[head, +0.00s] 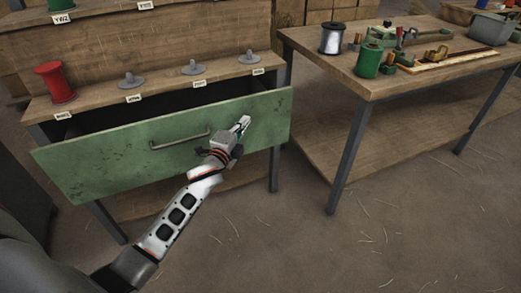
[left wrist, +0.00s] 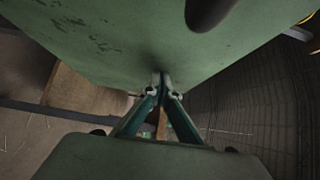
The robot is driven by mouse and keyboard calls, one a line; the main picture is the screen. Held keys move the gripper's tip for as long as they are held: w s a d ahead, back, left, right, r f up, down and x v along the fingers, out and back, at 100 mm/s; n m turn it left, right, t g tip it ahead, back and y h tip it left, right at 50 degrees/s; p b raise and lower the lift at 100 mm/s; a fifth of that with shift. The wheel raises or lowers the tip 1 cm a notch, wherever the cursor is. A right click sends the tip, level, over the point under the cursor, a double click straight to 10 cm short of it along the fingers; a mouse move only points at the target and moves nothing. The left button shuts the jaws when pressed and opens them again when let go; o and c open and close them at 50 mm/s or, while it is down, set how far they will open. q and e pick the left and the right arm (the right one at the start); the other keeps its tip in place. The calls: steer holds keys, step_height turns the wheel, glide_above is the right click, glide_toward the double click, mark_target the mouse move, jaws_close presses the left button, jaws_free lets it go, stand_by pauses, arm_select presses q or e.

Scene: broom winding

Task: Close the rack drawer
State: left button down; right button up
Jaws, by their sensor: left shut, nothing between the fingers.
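The rack drawer (head: 110,160) has a worn green front and stands pulled out from the wooden rack (head: 95,98), with a dark gap behind its front. Its metal handle (head: 180,140) is at the middle of the front. My left gripper (head: 243,123) is shut and empty, at the drawer front to the right of the handle. In the left wrist view its fingertips (left wrist: 160,80) are together close against the green front (left wrist: 120,40); I cannot tell if they touch. My right gripper is not in view.
A red spool (head: 54,83) and several grey holders stand on the labelled rack ledge. A workbench (head: 385,85) at the right carries a green spool (head: 369,59), a silver spool (head: 332,39) and tools. The floor (head: 400,220) in front is clear apart from scattered straw.

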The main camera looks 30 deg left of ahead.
arm_select(q)
steer(key=w+a+b, duration=0.1)
steer(key=w+a, duration=0.7)
steer(key=a, duration=0.2)
steer(key=shift+a, duration=0.25)
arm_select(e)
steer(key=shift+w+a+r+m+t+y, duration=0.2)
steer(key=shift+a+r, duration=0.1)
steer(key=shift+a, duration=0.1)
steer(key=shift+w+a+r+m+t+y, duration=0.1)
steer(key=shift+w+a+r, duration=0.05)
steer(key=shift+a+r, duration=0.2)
